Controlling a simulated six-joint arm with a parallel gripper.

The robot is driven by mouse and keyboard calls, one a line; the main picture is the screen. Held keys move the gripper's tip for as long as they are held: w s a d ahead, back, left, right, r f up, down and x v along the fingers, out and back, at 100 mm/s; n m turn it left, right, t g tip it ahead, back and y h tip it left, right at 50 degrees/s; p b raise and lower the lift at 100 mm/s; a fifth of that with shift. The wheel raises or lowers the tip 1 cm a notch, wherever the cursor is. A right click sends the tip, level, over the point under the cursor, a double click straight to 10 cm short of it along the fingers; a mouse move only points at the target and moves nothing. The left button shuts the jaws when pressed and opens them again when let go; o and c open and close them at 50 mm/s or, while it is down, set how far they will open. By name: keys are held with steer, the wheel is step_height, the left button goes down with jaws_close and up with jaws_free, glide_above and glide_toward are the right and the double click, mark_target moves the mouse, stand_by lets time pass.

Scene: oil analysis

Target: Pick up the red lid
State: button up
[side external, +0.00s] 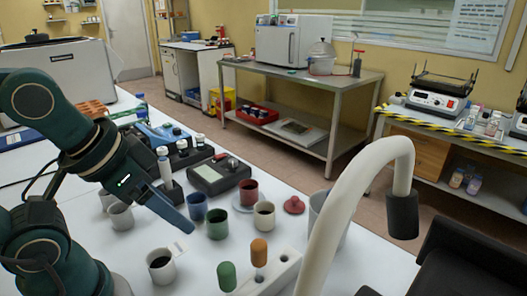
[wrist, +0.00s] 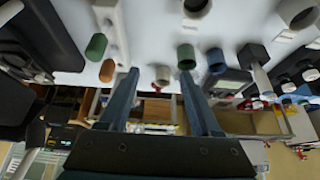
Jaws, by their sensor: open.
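The red lid (side external: 294,205) lies on the white table right of the cups in the side view, its small knob up. In the wrist view a small reddish patch (wrist: 156,88) shows between the fingers, near a pale cup; it is probably the lid, but too small to be sure. My gripper (side external: 184,222) is left of the lid in the side view, across several cups and apart from it. In the wrist view my gripper (wrist: 158,74) shows two fingers wide apart, with nothing held between them.
A dark red cup (side external: 248,192), a cream cup (side external: 264,215), a green cup (side external: 217,224) and a blue cup (side external: 196,206) stand between gripper and lid. A white curved pipe (side external: 350,190) rises at right. A rack with green and orange handled tools (side external: 270,278) is in front.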

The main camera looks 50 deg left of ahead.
steer(key=shift+c, duration=0.3)
steer(key=w+r+m+t, duration=0.1)
steer(key=w+r+t, duration=0.1)
steer(key=w+r, duration=0.45)
steer(key=g, duration=0.2)
glide_above(294, 198)
steer(key=s, duration=0.2)
step_height(294, 198, down, 12)
steer(key=shift+g+h, duration=0.3)
steer(key=shift+g, duration=0.2)
step_height(294, 198, down, 4)
steer(key=shift+s+f, duration=0.1)
steer(key=shift+s, duration=0.05)
steer(key=shift+x, duration=2.5)
steer(key=shift+a, duration=0.1)
steer(key=shift+c, duration=0.3)
jaws_close()
